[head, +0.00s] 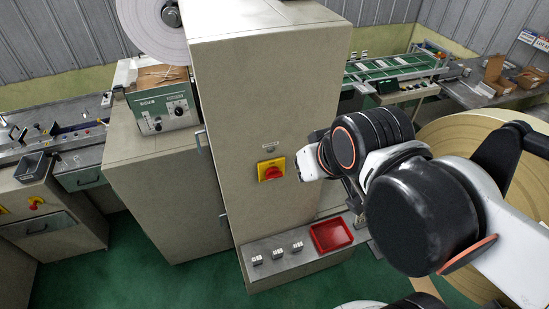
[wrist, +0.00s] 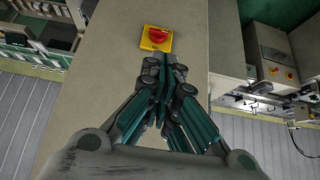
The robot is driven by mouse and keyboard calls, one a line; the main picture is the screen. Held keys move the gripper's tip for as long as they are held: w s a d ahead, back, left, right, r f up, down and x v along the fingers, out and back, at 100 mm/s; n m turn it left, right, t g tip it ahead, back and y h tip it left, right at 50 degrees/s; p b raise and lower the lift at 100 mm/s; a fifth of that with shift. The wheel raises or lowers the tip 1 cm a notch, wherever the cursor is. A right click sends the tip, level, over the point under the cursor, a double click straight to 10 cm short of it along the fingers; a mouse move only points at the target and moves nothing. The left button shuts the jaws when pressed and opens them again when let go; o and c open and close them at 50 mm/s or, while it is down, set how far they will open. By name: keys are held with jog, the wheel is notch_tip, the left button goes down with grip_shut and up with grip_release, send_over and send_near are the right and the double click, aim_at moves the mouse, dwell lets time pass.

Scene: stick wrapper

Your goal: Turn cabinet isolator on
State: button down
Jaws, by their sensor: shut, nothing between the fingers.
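The cabinet isolator is a red rotary knob (head: 271,172) on a square yellow plate, on the face of a tall beige cabinet (head: 250,95). A small label sits above it in the head view. In the wrist view the isolator (wrist: 157,36) is at the upper middle, seen whole. My gripper (wrist: 166,60) is shut and empty. Its fingertips appear just below the yellow plate in that picture; whether they touch the cabinet I cannot tell. In the head view the fingers are mostly hidden by my arm, right of the isolator. I cannot read the knob's on or off marks.
A red tray (head: 331,235) and several small white-topped blocks lie on a grey ledge (head: 262,244) below the isolator. A large tan roll (head: 465,135) stands behind my arm at right. A control box (head: 163,108) stands left of the cabinet. Green floor is open at lower left.

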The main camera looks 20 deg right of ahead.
notch_tip(320, 180, up, 3)
jog(key=shift+f+p, duration=0.1)
jog(key=shift+p, duration=0.65)
